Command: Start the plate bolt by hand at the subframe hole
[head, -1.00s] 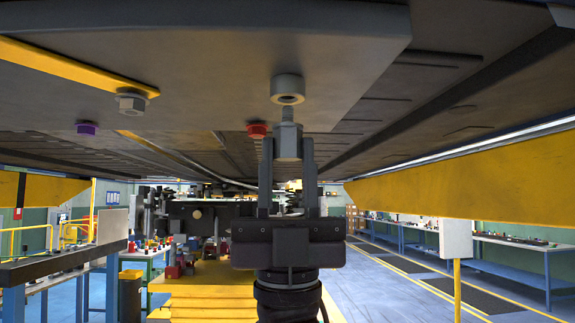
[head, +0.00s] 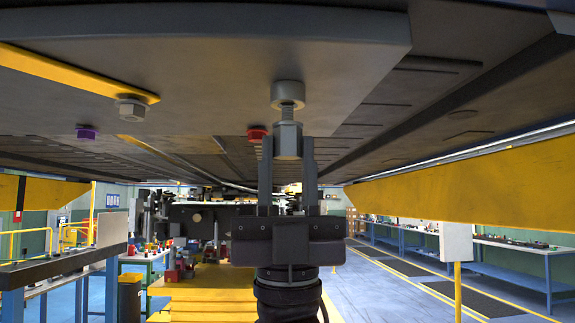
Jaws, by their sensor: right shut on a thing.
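The right gripper (head: 288,150) points straight up in the middle of the head view. It is shut on the grey plate bolt (head: 289,138), gripping it by its head. The bolt's threaded shank stands upright, and its tip meets the underside of the round grey boss (head: 288,93) at the subframe hole. Whether the thread has caught, I cannot tell. The boss hangs under the dark plate (head: 220,65) overhead. My left gripper is not in view.
A grey hex bolt (head: 130,109) sits by a yellow strip, with a purple cap (head: 87,132) and a red cap (head: 257,132) nearby. Yellow beams (head: 470,178) flank both sides. Benches (head: 510,246) line the right wall.

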